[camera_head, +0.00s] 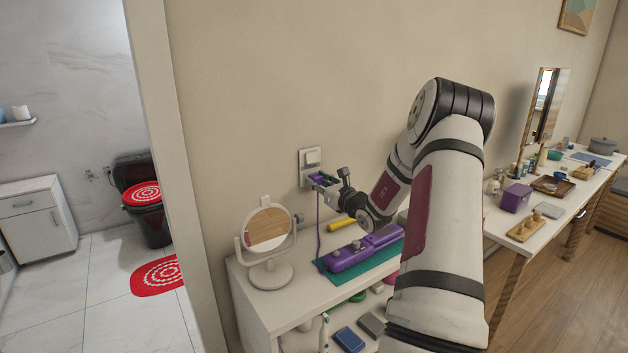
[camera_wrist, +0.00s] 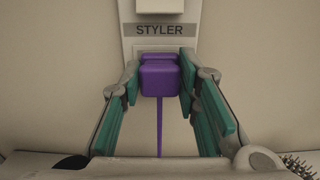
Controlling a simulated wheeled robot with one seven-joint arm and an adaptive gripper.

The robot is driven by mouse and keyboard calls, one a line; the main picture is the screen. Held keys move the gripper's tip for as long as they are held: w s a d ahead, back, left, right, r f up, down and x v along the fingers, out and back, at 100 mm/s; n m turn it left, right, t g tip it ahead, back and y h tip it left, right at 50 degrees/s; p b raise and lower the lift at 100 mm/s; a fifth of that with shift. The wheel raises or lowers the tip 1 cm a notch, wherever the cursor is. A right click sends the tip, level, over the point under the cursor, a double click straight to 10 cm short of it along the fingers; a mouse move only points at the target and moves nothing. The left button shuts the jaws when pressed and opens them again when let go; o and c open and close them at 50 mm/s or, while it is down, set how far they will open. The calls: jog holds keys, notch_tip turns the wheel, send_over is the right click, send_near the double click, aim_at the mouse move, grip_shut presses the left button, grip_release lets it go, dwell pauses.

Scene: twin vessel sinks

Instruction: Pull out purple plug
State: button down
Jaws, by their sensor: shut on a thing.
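The purple plug (camera_wrist: 160,77) is at the wall outlet plate (camera_wrist: 190,53), under a label reading STYLER. Its purple cord (camera_wrist: 160,128) hangs straight down from it. My gripper (camera_wrist: 160,82) has its green-padded fingers on both sides of the plug and is shut on it. In the head view my gripper (camera_head: 323,180) is at the wall, just below the switch (camera_head: 312,157), and largely hides the plug. The cord (camera_head: 318,225) runs down to a purple styler device (camera_head: 350,255) on a green mat (camera_head: 375,266). Whether the plug is fully seated in its socket I cannot tell.
A round mirror (camera_head: 268,232) stands on the white cabinet top (camera_head: 300,305), left of the device. A yellow-handled object (camera_head: 341,225) lies behind the device. My arm covers the cabinet's right side. A longer table (camera_head: 497,228) with several items stands at right.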

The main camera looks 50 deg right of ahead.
aim_at(319, 182)
jog(key=shift+p+v, duration=0.9)
jog(key=shift+v, duration=1.8)
